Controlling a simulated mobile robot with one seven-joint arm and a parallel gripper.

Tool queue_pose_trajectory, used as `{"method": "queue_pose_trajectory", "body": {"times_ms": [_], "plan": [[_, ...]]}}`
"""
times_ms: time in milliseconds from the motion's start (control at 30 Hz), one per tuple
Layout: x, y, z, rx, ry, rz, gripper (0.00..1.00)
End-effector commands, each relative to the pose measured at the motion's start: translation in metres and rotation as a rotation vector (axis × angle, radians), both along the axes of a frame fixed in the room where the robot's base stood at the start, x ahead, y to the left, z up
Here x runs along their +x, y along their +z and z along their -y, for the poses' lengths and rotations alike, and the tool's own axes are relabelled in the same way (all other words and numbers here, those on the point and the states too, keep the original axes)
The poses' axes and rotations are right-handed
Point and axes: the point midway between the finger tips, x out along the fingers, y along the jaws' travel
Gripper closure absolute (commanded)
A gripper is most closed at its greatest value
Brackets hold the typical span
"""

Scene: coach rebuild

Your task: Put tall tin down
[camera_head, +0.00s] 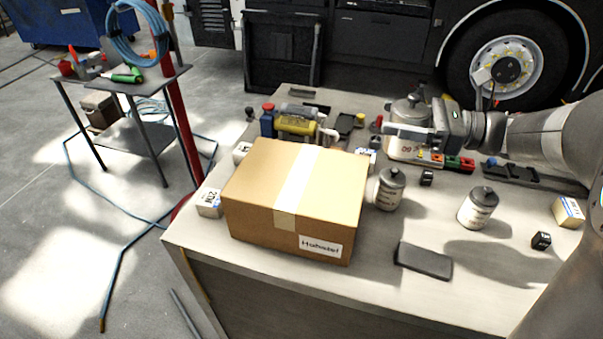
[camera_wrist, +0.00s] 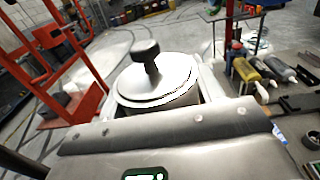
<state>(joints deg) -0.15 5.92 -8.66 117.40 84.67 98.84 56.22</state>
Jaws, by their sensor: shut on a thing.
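The tall tin (camera_head: 404,147) is a pale grey canister with a dark-knobbed lid and a printed label, at the back right of the workbench (camera_head: 330,288). My gripper (camera_head: 402,132) reaches in from the right and is shut around its upper body. In the wrist view, the tin's lid and black knob (camera_wrist: 150,75) show between the two fingers. The tin looks upright in the head view. Its base is partly hidden by small blocks in front, so I cannot tell whether it touches the bench.
A cardboard box (camera_head: 290,195) fills the bench's left middle. Two smaller lidded tins (camera_head: 390,190) (camera_head: 478,208) stand in front of my gripper. A dark flat pad (camera_head: 424,261) lies near the front edge. Bare bench shows at front right.

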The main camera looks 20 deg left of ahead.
Motion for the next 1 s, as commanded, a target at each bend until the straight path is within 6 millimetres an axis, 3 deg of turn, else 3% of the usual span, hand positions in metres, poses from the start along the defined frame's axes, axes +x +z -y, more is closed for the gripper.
{"method": "queue_pose_trajectory", "body": {"times_ms": [33,200,433,1000], "plan": [[-0.004,0.006,-0.016,0.002,0.035,0.005,0.78],[-0.015,0.018,-0.054,0.006,0.116,0.003,0.78],[-0.023,0.023,-0.078,0.009,0.164,-0.001,0.78],[-0.035,-0.040,-0.183,0.009,0.167,-0.001,0.78]]}}
